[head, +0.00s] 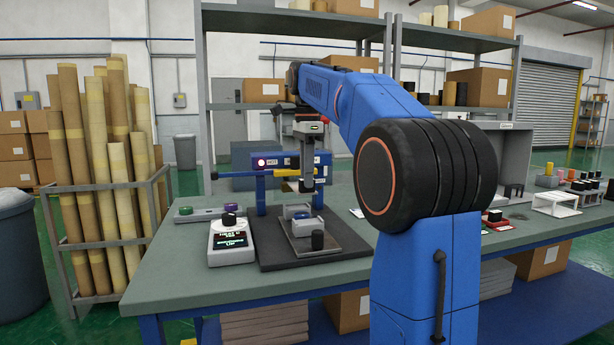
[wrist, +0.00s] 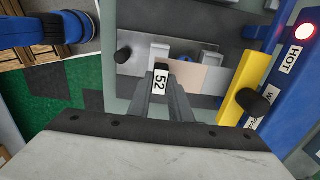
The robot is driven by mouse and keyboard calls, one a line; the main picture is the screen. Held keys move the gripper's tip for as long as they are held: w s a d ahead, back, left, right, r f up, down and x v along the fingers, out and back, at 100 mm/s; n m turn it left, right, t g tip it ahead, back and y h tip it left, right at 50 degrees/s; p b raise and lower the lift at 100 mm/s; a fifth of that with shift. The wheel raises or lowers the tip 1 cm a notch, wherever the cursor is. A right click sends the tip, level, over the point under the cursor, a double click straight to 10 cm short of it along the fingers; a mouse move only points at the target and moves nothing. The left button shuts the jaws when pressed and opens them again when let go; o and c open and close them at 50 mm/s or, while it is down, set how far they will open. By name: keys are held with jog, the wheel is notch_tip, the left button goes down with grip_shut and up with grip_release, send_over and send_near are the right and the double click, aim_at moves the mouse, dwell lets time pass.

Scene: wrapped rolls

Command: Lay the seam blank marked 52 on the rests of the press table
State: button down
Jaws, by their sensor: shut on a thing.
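My gripper (wrist: 165,98) is shut on the seam blank marked 52 (wrist: 160,82), which shows a white label and a black end between the fingers. A pale beige strip beside it reaches right; I cannot tell if it belongs to the blank. In the head view my gripper (head: 306,188) points down over the press table (head: 345,243). The light grey rests (head: 298,211) stand under it; they also show in the wrist view (wrist: 159,48), just beyond the blank. Whether the blank touches them is unclear.
The blue press (head: 262,165) with a red light and a HOT label stands behind the table, with a yellow bar (wrist: 245,85) close to the gripper's right. A black knob (head: 317,240) rises at the front. A control box (head: 231,240) stands left.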

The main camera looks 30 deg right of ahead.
aim_at(307, 192)
jog(key=shift+f, duration=0.1)
jog(key=shift+f, duration=2.35)
jog(key=shift+f, duration=0.25)
jog(key=shift+f, duration=1.2)
jog(key=c, duration=1.5)
grip_release()
jog(key=shift+c, duration=0.2)
notch_tip(307, 192, up, 17)
jog(key=shift+r, duration=0.15)
jog(key=shift+s, duration=0.1)
